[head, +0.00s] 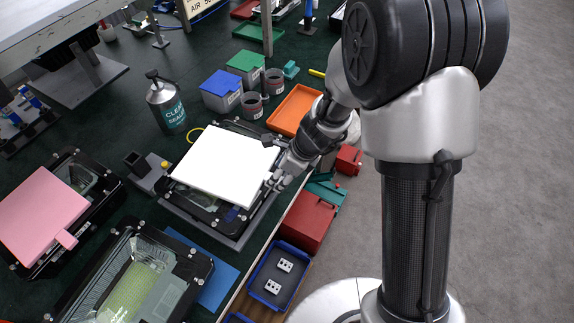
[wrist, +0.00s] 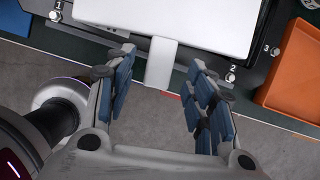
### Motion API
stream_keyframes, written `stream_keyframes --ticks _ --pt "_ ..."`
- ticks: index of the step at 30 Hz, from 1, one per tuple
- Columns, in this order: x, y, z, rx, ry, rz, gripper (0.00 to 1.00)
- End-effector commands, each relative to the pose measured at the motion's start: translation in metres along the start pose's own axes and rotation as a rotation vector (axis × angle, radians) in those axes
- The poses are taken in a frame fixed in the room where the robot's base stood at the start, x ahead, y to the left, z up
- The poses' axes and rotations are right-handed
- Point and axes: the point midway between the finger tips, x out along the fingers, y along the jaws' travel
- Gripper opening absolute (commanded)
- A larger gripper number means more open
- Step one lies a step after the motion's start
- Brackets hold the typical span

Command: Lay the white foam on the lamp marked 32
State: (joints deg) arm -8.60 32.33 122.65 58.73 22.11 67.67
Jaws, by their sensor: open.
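The white foam (head: 226,165) is a flat slab lying on top of a dark lamp housing (head: 203,211) in the middle of the bench. Its white tab (wrist: 161,62) points toward my gripper in the wrist view, where the slab (wrist: 200,12) fills the top. My gripper (head: 276,180) is at the foam's right edge in the head view. In the wrist view, the blue-padded fingers (wrist: 160,78) are open, one on each side of the tab, with gaps visible on both sides. I cannot read the number 32 on any lamp.
A pink foam (head: 40,215) covers another lamp at the left. An uncovered lamp with a greenish panel (head: 130,285) stands in front. Grey floor lies right of the bench.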

Motion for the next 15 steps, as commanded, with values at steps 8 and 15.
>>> stream_keyframes --ticks 8,15 --pt "-0.058 -0.002 0.001 -0.001 -0.003 -0.007 0.49" --pt "-0.098 -0.001 0.000 -0.001 0.000 -0.004 0.49"
